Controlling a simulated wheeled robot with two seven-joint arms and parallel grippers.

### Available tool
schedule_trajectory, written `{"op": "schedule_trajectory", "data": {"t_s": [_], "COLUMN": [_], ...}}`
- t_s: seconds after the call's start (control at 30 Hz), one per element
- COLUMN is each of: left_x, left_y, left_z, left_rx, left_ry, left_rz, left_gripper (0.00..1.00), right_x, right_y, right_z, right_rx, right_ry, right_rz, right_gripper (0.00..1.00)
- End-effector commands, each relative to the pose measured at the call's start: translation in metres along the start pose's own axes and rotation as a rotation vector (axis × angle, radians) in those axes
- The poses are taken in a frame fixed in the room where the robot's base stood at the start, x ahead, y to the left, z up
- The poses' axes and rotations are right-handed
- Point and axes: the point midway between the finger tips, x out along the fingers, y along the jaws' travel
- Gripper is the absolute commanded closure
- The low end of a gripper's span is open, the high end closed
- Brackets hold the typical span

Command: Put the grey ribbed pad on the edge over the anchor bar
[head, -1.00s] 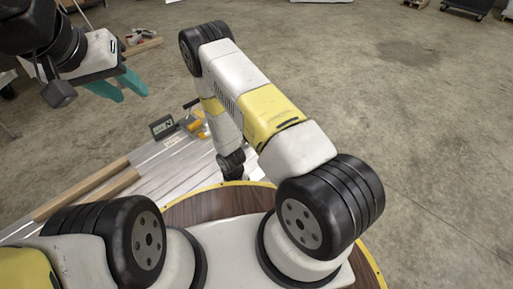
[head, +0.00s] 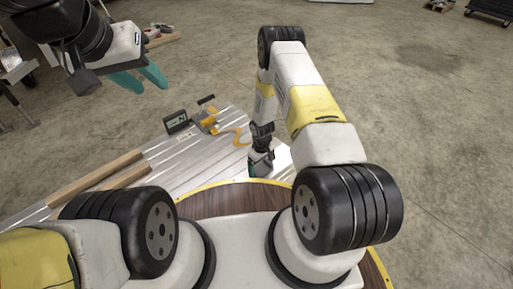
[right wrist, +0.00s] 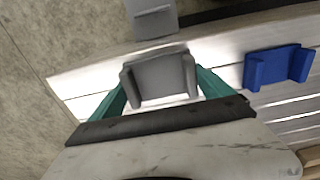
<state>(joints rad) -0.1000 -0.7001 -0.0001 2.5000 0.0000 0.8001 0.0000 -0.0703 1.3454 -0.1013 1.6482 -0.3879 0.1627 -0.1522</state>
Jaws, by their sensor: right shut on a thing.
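The grey pad (right wrist: 160,80), a block with a raised flange at each side, is between the teal fingers of my right gripper (right wrist: 162,84) in the right wrist view. That gripper is shut on it, over the pale metal bed near its edge. In the head view my right gripper (head: 260,168) is low at the bed, with the pad hidden. My left gripper (head: 150,87) is open and empty, raised at the upper left. A dark bar (right wrist: 235,12) runs beyond the bed edge in the right wrist view; I cannot tell whether it is the anchor bar.
A blue pad (right wrist: 278,66) of similar shape lies on the bed right of the grey one. A grey plate (right wrist: 152,18) stands beyond the edge. The head view shows a dark boxed device (head: 176,122), a yellow ratchet (head: 206,120), an orange strap (head: 241,137) and wooden beams (head: 95,179).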

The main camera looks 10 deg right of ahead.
Motion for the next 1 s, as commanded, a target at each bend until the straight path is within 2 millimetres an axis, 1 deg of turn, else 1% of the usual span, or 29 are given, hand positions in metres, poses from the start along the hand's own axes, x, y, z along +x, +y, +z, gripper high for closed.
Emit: {"op": "schedule_trajectory", "data": {"t_s": [0.03, 0.1, 0.2, 0.57, 0.6, 0.63, 0.67, 0.87, 1.0], "left_x": [0.000, 0.000, 0.000, 0.000, 0.000, 0.000, 0.000, 0.000, 0.000], "left_y": [0.000, 0.000, 0.000, 0.000, 0.000, 0.000, 0.000, 0.000, 0.000], "left_z": [0.000, 0.000, 0.000, 0.000, 0.000, 0.000, 0.000, 0.000, 0.000], "left_rx": [0.000, 0.000, 0.000, 0.000, 0.000, 0.000, 0.000, 0.000, 0.000], "left_ry": [0.000, 0.000, 0.000, 0.000, 0.000, 0.000, 0.000, 0.000, 0.000], "left_rz": [0.000, 0.000, 0.000, 0.000, 0.000, 0.000, 0.000, 0.000, 0.000], "left_gripper": [0.64, 0.64, 0.64, 0.64, 0.64, 0.64, 0.64, 0.64, 0.64], "right_x": [0.013, 0.023, 0.031, 0.035, 0.035, 0.035, 0.035, 0.035, 0.026], "right_y": [-0.004, -0.004, -0.004, -0.004, -0.004, -0.003, -0.003, -0.004, -0.004], "right_z": [0.003, 0.003, 0.003, 0.003, 0.003, 0.003, 0.003, 0.003, 0.002], "right_rx": [-0.003, -0.002, -0.002, -0.002, -0.002, -0.002, -0.002, -0.002, -0.003], "right_ry": [-0.007, -0.006, -0.005, -0.004, -0.004, -0.004, -0.004, -0.004, -0.004], "right_rz": [-0.005, -0.004, -0.003, -0.003, -0.003, -0.003, -0.003, -0.003, -0.003], "right_gripper": [0.52, 0.52, 0.52, 0.52, 0.08, 0.02, 0.00, 0.00, 0.00]}}
